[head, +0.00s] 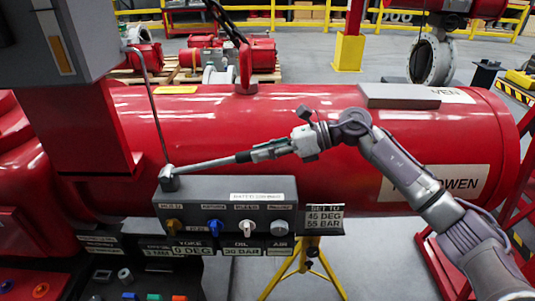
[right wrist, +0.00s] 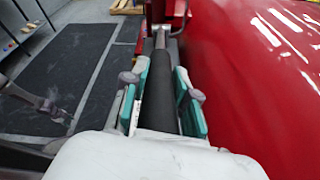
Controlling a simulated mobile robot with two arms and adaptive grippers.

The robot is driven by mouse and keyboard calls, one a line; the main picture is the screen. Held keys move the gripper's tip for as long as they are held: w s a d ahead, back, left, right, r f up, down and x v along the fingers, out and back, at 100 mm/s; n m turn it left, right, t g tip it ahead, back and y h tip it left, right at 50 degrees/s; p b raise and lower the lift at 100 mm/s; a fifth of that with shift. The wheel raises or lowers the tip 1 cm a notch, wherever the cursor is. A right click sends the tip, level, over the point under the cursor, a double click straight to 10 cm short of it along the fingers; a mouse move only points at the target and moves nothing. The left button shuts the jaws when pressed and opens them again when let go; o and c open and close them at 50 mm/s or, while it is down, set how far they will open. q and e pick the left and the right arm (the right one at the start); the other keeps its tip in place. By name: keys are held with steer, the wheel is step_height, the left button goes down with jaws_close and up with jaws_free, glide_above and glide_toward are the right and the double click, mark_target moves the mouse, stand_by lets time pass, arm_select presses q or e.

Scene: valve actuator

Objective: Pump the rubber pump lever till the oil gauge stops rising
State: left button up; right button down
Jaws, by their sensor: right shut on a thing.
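The pump lever (head: 205,163) is a slanting rod that rises to the right from a pivot on the grey control box (head: 225,187). My right gripper (head: 265,152) is shut around its right end. In the right wrist view, the black rubber grip (right wrist: 158,95) lies between the teal-padded fingers (right wrist: 162,95). The oil gauge label (head: 243,251) under the box seems to read 30 BAR, though the print is small. The yoke label (head: 193,250) reads 0 DEG. A sign (head: 324,217) says set to 45 DEG, 55 BAR.
The large red cylinder (head: 300,110) lies close behind the lever. Yellow, blue and white valve knobs (head: 214,226) line the box front. A yellow stand (head: 305,262) is below. A thin upright rod (head: 153,105) stands at the lever's pivot end.

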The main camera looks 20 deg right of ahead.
steer(key=shift+h, duration=0.8)
steer(key=r, duration=0.1)
steer(key=a+r+p, duration=0.1)
steer(key=r, duration=0.1)
steer(key=r+p, duration=0.1)
steer(key=shift+w+a+r, duration=0.2)
steer(key=shift+w+r, duration=0.1)
steer(key=shift+r, duration=0.1)
arm_select(q)
step_height(320, 180, up, 4)
steer(key=shift+f, duration=0.1)
arm_select(e)
steer(key=c, duration=0.9)
jaws_free()
steer(key=shift+f, duration=0.15)
arm_select(q)
steer(key=shift+a, duration=0.1)
arm_select(e)
steer(key=shift+f+g, duration=0.1)
steer(key=shift+g, duration=0.2)
steer(key=shift+s+d, duration=0.1)
steer(key=shift+d, duration=0.15)
steer(key=v, duration=1.1)
steer(key=shift+s+r, duration=0.15)
steer(key=shift+r, duration=0.2)
